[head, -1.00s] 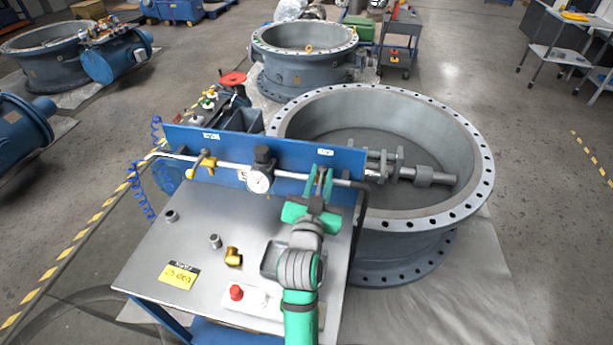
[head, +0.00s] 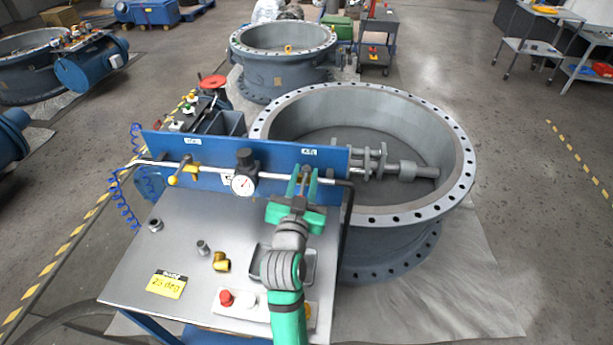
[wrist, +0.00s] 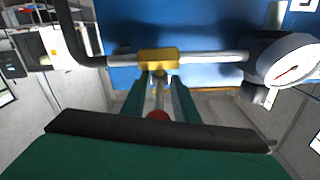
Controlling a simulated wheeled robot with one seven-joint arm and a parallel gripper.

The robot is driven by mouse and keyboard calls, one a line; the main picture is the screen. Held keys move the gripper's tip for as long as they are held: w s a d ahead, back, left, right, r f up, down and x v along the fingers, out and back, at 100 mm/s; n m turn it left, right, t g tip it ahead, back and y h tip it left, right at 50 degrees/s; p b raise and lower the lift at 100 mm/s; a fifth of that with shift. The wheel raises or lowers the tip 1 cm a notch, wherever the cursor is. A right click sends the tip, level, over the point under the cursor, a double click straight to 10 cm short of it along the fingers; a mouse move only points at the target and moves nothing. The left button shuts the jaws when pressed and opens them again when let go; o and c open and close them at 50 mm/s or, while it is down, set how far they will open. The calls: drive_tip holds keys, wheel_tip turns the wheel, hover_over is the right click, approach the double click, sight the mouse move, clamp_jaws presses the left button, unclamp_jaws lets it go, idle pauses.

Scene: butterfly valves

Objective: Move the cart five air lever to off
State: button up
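A cart (head: 135,270) with a steel top carries a blue back panel (head: 225,158) with an air pipe across it. On the pipe's right part is a brass valve (wrist: 157,56), between the gauge and the pipe's bend. Its thin lever (wrist: 158,95) with a red end points out from the panel toward my wrist camera. My gripper (head: 306,180) is at this valve. In the wrist view its green fingers (wrist: 159,98) stand on both sides of the lever, with narrow gaps visible. A second valve with a yellow lever (head: 174,180) sits further left on the pipe.
A round gauge (head: 243,184) under a dark regulator sits between the valves. Loose fittings (head: 221,261), a yellow note (head: 166,284) and a red-button box (head: 235,302) lie on the cart top. A large flanged ring (head: 455,200) stands close behind on the right.

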drive_tip(key=v, duration=1)
drive_tip(key=shift+s, duration=0.4)
drive_tip(key=shift+w, duration=0.1)
